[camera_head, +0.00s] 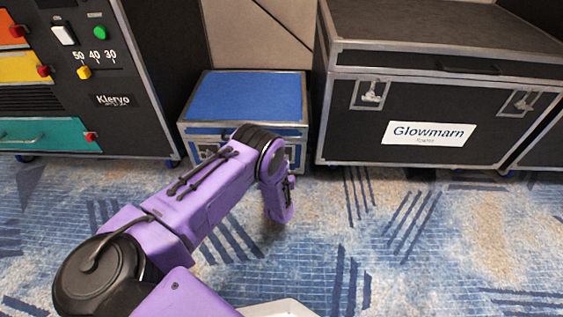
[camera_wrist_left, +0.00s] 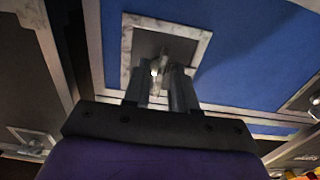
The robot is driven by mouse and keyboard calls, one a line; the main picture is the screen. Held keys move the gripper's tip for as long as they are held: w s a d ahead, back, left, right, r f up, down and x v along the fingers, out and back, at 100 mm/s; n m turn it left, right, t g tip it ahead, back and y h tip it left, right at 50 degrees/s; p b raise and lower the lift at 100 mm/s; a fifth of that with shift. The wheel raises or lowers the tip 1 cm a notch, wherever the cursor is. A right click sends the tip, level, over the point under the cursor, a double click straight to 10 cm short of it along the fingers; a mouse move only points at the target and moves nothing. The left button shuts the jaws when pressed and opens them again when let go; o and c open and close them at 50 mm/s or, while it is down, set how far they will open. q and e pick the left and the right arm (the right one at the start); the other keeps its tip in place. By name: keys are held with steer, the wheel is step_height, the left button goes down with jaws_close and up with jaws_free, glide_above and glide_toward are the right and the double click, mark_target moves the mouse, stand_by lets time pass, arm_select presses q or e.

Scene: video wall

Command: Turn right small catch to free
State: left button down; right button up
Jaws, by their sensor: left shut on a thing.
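The small blue case (camera_head: 245,95) has metal edges and stands on the carpet. Its right small catch (camera_wrist_left: 156,68) sits in a square metal plate on the case front in the left wrist view. My left gripper (camera_wrist_left: 161,86) is shut on this catch, its two fingers on either side of it. In the head view my purple arm hides this catch and the fingertips. The case's left catch (camera_head: 207,152) shows beside my arm. My right gripper is not in view.
A large black Glowmarn case (camera_head: 350,140) with two catches stands close on the right. A black Kleryo unit (camera_head: 135,130) with coloured drawers and knobs stands on the left. The patterned blue carpet (camera_head: 420,240) in front is clear.

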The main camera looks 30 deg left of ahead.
arm_select(q)
steer(key=shift+s+f, duration=0.1)
steer(key=c, duration=1.3)
jaws_free()
steer(key=shift+o, duration=0.2)
steer(key=p+v, duration=0.4)
steer(key=v, duration=0.6)
steer(key=shift+s+p, duration=0.2)
steer(key=shift+p, duration=0.15)
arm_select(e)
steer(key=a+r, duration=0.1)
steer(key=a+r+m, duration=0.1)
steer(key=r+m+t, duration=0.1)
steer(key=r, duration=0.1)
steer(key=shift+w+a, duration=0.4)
arm_select(q)
steer(key=shift+d, duration=0.15)
